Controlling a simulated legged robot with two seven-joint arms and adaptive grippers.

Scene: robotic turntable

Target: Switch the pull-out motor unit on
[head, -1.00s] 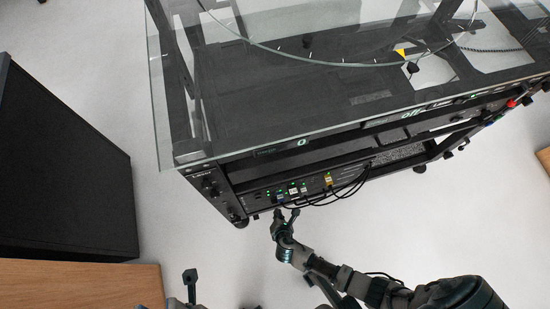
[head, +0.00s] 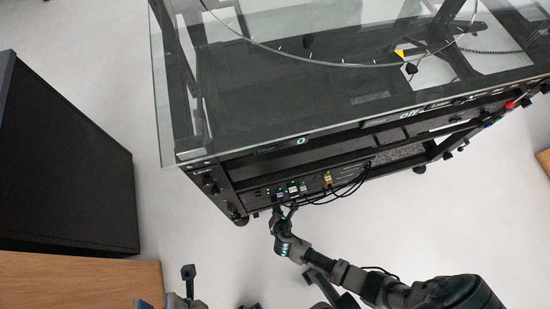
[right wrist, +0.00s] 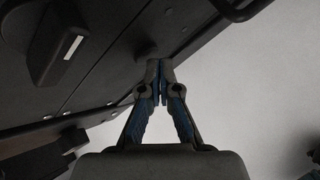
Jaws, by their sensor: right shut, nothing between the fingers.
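A lower front panel (head: 257,199) carries small green lights, plugs and black cables. I cannot tell which part is the pull-out motor unit or its switch. My right gripper (head: 283,213) is just in front of this lower panel. In the right wrist view, the right gripper (right wrist: 160,84) is shut and empty, its tips close to a dark panel; contact cannot be told. A black knob with a white mark (right wrist: 73,46) is at upper left there. My left gripper is not clearly seen.
A large black box (head: 65,165) stands at the left, with a wooden surface (head: 70,280) below it. Cables (head: 345,190) hang in front of the lower panel right of my gripper. The pale floor (head: 440,220) is clear at right.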

